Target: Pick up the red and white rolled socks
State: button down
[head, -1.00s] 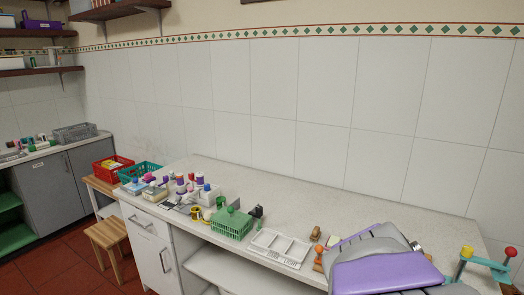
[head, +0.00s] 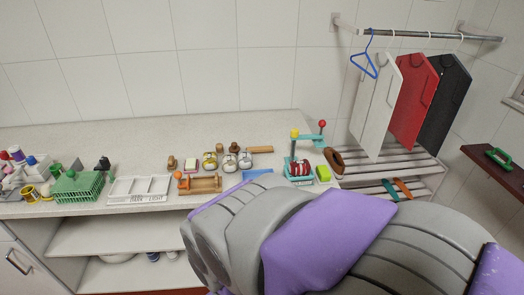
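A small red and white striped thing (head: 299,169), which may be the rolled socks, sits in a teal holder (head: 290,180) at the right end of the counter. It is too small to be sure. Several small round whitish things, one partly yellow (head: 210,160), stand left of it at mid-counter. My grey and purple arm fills the lower right, in front of the counter, and hides part of its front edge. My gripper does not show.
A white divided tray (head: 139,190) and a green basket (head: 78,186) stand on the counter (head: 130,140) at left. A wooden tool (head: 200,184) lies near the front edge. Coloured garments or boards (head: 414,100) hang from a rail at right above a slatted shelf (head: 375,163). The counter's back is clear.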

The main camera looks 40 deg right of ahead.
aim_at(302, 167)
jog(key=z, duration=1.55)
jog(key=u, duration=1.5)
jog(key=z, duration=1.5)
jog(key=i+j+z, duration=0.15)
jog(key=j, duration=0.15)
jog(key=k, duration=0.05)
